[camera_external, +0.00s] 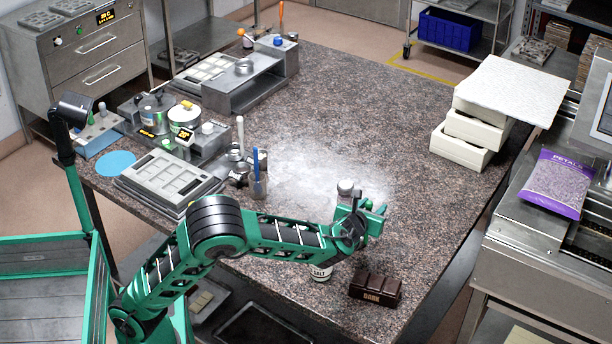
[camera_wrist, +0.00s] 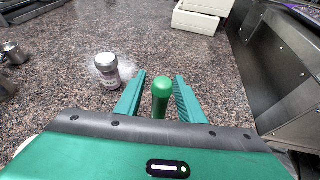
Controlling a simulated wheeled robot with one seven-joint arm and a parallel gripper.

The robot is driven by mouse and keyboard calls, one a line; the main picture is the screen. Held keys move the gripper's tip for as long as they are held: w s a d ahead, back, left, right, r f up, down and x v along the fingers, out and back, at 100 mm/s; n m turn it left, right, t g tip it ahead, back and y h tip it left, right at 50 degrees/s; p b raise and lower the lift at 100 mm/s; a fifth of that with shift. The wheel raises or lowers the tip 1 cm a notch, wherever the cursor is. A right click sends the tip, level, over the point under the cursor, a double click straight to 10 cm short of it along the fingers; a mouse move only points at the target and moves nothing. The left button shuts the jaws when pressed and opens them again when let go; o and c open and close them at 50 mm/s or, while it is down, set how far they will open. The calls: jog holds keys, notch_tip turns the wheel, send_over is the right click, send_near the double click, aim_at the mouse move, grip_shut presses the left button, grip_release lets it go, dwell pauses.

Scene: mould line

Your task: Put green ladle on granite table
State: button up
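The green ladle shows in the wrist view only as an upright green handle with a rounded end (camera_wrist: 160,92); its lower part is hidden behind my gripper's body. My gripper (camera_wrist: 159,88) has its two green fingers spread, one on each side of the handle, with a visible gap on both sides. In the external view my gripper (camera_external: 372,212) is low over the near right part of the granite table (camera_external: 420,135). The ladle cannot be told apart from my green gripper there. The speckled table top also fills much of the wrist view (camera_wrist: 200,60).
A grey-lidded jar (camera_external: 345,187) stands just beyond my gripper, and in the wrist view (camera_wrist: 107,72) left of the fingers. A salt container (camera_external: 321,273) and dark chocolate block (camera_external: 375,287) are nearby. White boxes (camera_external: 462,155) stand far right. The table's middle is clear.

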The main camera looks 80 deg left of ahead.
jog(key=shift+r, duration=0.1)
jog(key=v, duration=1.1)
jog(key=shift+d, duration=0.25)
jog(key=shift+o, duration=0.5)
jog(key=shift+s+d+r, duration=0.15)
jog(key=shift+s, duration=0.15)
